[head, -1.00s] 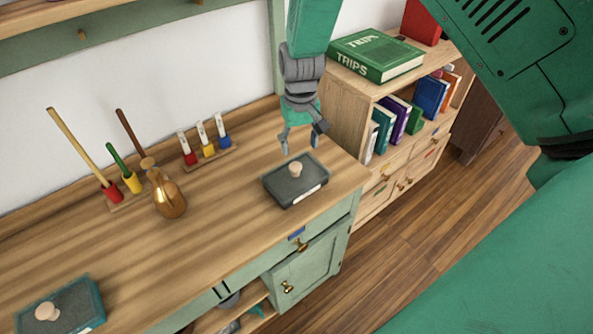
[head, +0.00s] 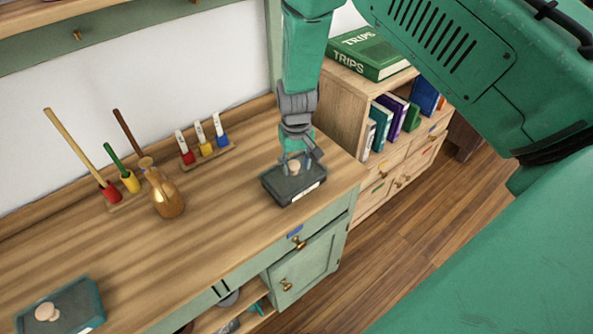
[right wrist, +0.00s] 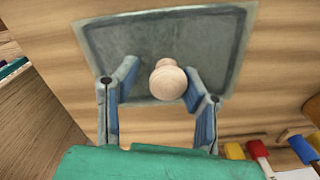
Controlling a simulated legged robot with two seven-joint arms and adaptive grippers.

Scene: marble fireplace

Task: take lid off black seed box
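The black seed box (head: 292,192) sits on the wooden bench top near its right end, with a pale label on its front. Its dark lid (right wrist: 150,45) is on it, with a round pale wooden knob (right wrist: 168,80) in the middle. My right gripper (head: 298,163) is pointed down just over the lid, around the knob. In the right wrist view its two fingers (right wrist: 162,88) are open, one on each side of the knob, with gaps between. My left gripper is not in view.
A teal box (head: 62,312) with a knobbed lid stands at the front left. A bookshelf (head: 345,112) stands at the right. The middle of the bench is clear.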

